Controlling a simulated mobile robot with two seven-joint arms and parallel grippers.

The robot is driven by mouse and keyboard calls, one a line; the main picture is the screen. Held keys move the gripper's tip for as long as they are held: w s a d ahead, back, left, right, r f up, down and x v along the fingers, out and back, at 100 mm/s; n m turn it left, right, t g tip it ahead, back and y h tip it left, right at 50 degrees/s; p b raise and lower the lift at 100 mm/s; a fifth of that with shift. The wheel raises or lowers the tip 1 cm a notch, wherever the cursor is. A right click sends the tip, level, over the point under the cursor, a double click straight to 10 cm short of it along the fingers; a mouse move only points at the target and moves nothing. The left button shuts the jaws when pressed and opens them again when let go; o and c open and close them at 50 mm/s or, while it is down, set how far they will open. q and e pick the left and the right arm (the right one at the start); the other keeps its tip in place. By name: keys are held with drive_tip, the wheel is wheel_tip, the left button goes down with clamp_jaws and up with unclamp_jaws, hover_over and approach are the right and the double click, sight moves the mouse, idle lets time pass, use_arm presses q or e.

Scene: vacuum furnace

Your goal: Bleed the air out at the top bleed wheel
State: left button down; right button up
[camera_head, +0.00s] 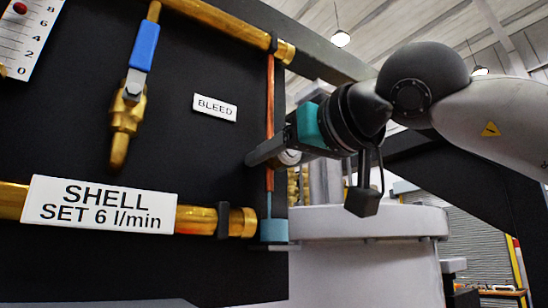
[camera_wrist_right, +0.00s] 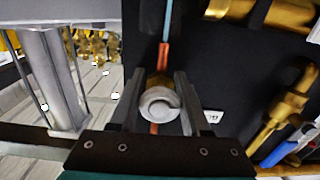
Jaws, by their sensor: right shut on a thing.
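The bleed wheel (camera_wrist_right: 160,103) is a small pale round knob between my right gripper's fingers in the right wrist view. In the head view part of it (camera_head: 289,157) shows beside the fingers, mostly hidden by them. My right gripper (camera_head: 256,155) reaches in from the right and is shut on the wheel, in front of the copper tube (camera_head: 270,90). A white BLEED label (camera_head: 215,107) is on the black panel to the left of the wheel. My left gripper is not in view.
A brass valve with a blue lever (camera_head: 144,46) hangs on the panel at left. A brass pipe (camera_head: 203,220) carries a SHELL label (camera_head: 99,205). A small blue cup (camera_head: 273,230) is at the tube's lower end. A large grey vessel (camera_head: 365,260) stands below my arm.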

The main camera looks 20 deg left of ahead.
clamp_jaws()
drive_tip(key=shift+m, duration=0.3)
drive_tip(key=m+b, duration=0.1)
drive_tip(key=m, duration=0.2)
drive_tip(key=shift+m, duration=0.3)
drive_tip(key=m+b, duration=0.1)
drive_tip(key=m, duration=0.3)
drive_tip(key=shift+m, duration=0.3)
drive_tip(key=m+b, duration=0.1)
drive_tip(key=m, duration=0.4)
drive_tip(key=shift+b, duration=0.4)
drive_tip(key=m+b, duration=0.1)
drive_tip(key=m, duration=0.5)
drive_tip(key=shift+r, duration=0.1)
